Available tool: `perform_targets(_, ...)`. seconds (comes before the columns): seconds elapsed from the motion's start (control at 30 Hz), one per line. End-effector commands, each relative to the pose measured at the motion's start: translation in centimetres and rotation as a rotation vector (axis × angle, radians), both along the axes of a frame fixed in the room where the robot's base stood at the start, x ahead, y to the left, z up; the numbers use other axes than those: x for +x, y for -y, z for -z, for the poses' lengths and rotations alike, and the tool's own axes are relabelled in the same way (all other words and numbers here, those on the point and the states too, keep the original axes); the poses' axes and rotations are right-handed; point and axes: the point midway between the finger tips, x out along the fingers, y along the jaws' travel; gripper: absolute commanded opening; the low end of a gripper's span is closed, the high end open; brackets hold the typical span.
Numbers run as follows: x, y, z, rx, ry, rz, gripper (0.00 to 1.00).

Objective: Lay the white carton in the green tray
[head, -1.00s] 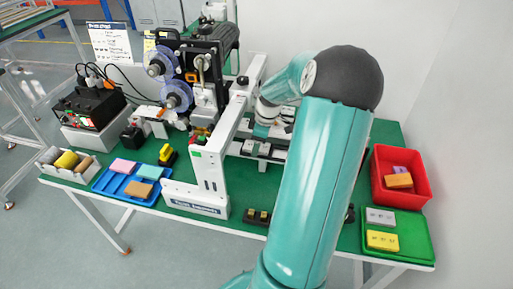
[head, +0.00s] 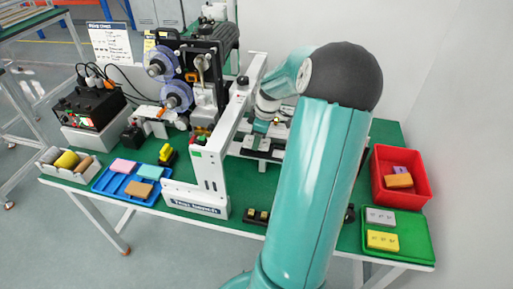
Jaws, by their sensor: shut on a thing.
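The green tray (head: 408,252) lies at the right front of the bench. It holds a light grey carton (head: 380,216) and a yellow carton (head: 382,240), lying flat with bare tray to their right. My gripper (head: 258,139) is small in view, low over the coder's platform behind the white frame, left of my arm. Its jaws are shut on a small pale thing that looks like the white carton, but it is too small and too covered to make out clearly. The gripper is well left of the green tray and behind it.
The coder (head: 195,80) and its white frame (head: 211,170) stand left of my gripper. A red bin (head: 422,193) with blocks stands behind the green tray. A blue tray (head: 105,184) with pink and tan blocks lies at left. A wall bounds the right.

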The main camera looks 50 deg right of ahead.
Motion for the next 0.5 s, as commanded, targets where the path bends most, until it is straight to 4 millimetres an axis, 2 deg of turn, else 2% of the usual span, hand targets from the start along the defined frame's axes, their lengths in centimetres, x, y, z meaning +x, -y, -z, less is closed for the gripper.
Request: perform_targets(0.5,0.0,0.0,-2.7,-0.001,0.000,-0.001,0.31)
